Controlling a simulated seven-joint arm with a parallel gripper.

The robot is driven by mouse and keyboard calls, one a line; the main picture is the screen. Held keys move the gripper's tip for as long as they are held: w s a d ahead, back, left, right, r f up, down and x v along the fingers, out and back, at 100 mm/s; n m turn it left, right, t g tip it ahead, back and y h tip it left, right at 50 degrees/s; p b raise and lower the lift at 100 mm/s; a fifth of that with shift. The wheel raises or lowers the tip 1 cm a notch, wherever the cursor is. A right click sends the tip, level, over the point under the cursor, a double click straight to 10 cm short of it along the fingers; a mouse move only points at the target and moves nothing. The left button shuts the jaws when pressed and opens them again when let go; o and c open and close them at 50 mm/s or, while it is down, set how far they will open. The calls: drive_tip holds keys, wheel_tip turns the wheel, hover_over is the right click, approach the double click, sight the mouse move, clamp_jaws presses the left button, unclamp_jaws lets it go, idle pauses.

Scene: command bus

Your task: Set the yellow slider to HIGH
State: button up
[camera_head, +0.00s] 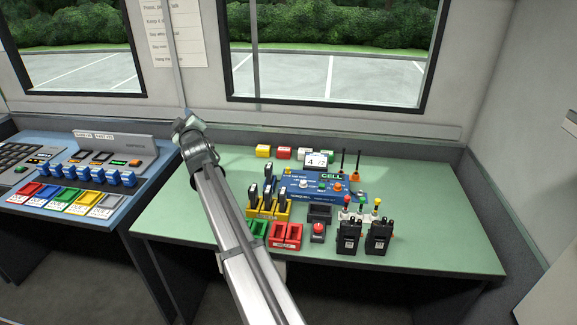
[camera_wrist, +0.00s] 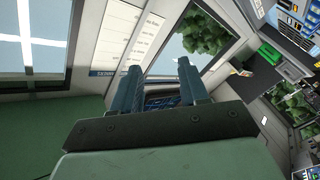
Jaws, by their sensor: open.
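The blue control console (camera_head: 20,205) stands at the left in the head view. It carries a row of blue knobs (camera_head: 98,175) and, in front of them, several coloured blocks. One block is yellow (camera_head: 86,201), between a green and a grey one. Which part is the yellow slider, and its setting, are too small to tell. My gripper (camera_head: 186,122) is raised to the right of this console, near the wall below the windows, apart from everything. In the wrist view my gripper (camera_wrist: 159,68) has its two fingers apart with nothing between them.
A green table (camera_head: 440,215) right of the console holds a blue panel (camera_head: 345,183), yellow holders with dark handsets, green and red trays (camera_head: 287,235), a red button (camera_head: 318,231) and two black radios (camera_head: 379,236). My arm crosses the table's left part. The table's right side is clear.

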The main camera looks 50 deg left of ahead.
drive_tip(key=w+d+r+m+t+h, duration=0.15)
drive_tip(key=w+r+m, duration=0.45)
drive_tip(key=w+r, duration=0.65)
drive_tip(key=m+g+h, duration=0.6)
drive_tip(key=m+h, duration=0.2)
drive_tip(key=h, duration=0.8)
hover_over(288, 170)
drive_tip(key=w, duration=0.2)
wheel_tip(288, 170, down, 24)
drive_tip(key=f, duration=0.4)
drive_tip(key=s+f, duration=0.1)
drive_tip(key=f, duration=0.8)
drive_tip(key=shift+s+a+f, duration=0.1)
drive_tip(key=shift+s+a, duration=0.05)
drive_tip(key=shift+a, duration=0.15)
clamp_jaws()
